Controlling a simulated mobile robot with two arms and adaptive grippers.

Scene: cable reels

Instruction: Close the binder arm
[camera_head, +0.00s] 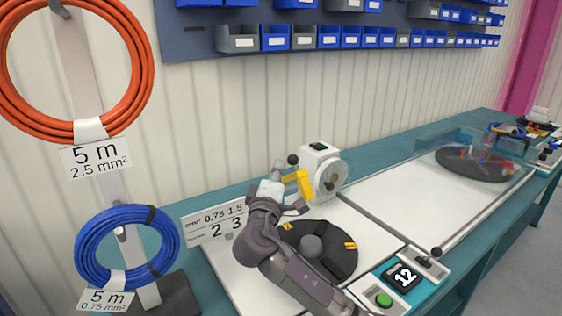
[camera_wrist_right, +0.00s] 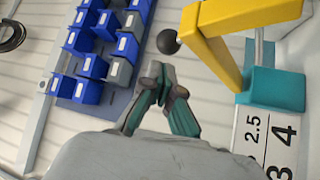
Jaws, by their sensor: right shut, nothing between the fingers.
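The yellow binder arm (camera_head: 304,184) sits in front of a white machine (camera_head: 326,165) at the back of the bench. It also shows in the right wrist view as a bent yellow bar (camera_wrist_right: 222,62) with a black ball knob (camera_wrist_right: 167,41) at its end. The knob shows in the head view (camera_head: 292,159) too. My right gripper (camera_head: 280,166) is beside the arm, to its left. In the right wrist view its fingertips (camera_wrist_right: 162,80) are shut and empty, and the knob appears just beyond them. Whether they touch it I cannot tell. My left gripper is not in view.
A black round reel plate (camera_head: 340,245) lies under and beside my right arm. A number sign (camera_head: 205,226) stands left of it. A green button (camera_head: 384,300) and a display (camera_head: 404,277) are at the front. The bench's white surface (camera_head: 400,205) to the right is clear.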

